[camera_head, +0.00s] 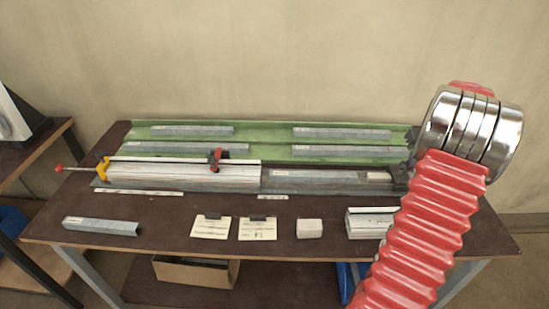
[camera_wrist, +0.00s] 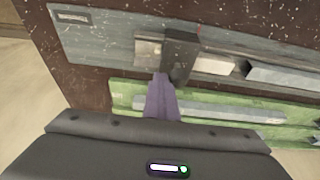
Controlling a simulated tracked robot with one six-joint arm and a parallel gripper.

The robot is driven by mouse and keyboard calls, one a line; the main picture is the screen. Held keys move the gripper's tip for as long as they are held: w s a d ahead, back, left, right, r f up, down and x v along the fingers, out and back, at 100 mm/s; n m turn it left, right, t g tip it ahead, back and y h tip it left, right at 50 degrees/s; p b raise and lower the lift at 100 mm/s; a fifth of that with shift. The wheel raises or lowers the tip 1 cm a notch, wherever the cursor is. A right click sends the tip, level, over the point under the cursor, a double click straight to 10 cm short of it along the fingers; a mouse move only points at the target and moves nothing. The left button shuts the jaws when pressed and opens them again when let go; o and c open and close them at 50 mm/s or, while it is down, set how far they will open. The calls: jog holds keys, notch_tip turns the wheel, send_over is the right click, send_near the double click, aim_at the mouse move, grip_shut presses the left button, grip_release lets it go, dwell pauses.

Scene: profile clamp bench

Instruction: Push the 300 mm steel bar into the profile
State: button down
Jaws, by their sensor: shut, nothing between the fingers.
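The grey steel bar (camera_head: 315,176) lies on the bench fixture, in line with the light profile (camera_head: 185,176) to its left. Its left end is close to the profile's right end; I cannot tell whether it is inside. A small pale block (camera_head: 378,176) sits at the bar's right end and also shows in the wrist view (camera_wrist: 215,65), with the bar's end (camera_wrist: 285,76) to its right. My gripper (camera_head: 401,176) is shut and empty just right of the block, low over the fixture. In the wrist view my gripper (camera_wrist: 172,82) partly hides the fixture; contact with the block is unclear.
A green tray (camera_head: 270,144) behind the fixture holds several grey bars. A yellow clamp (camera_head: 103,168) and a red clamp (camera_head: 215,158) stand at the profile. In front lie a loose bar (camera_head: 102,226), cards (camera_head: 211,227), a pale block (camera_head: 309,228) and a short profile piece (camera_head: 368,224).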

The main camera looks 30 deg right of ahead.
jog(key=shift+w+a, duration=3.45)
jog(key=shift+a, duration=2.4)
jog(key=shift+w+a, duration=3.5)
jog(key=shift+a, duration=2.4)
jog(key=shift+w+a, duration=3.45)
jog(key=shift+a, duration=2.4)
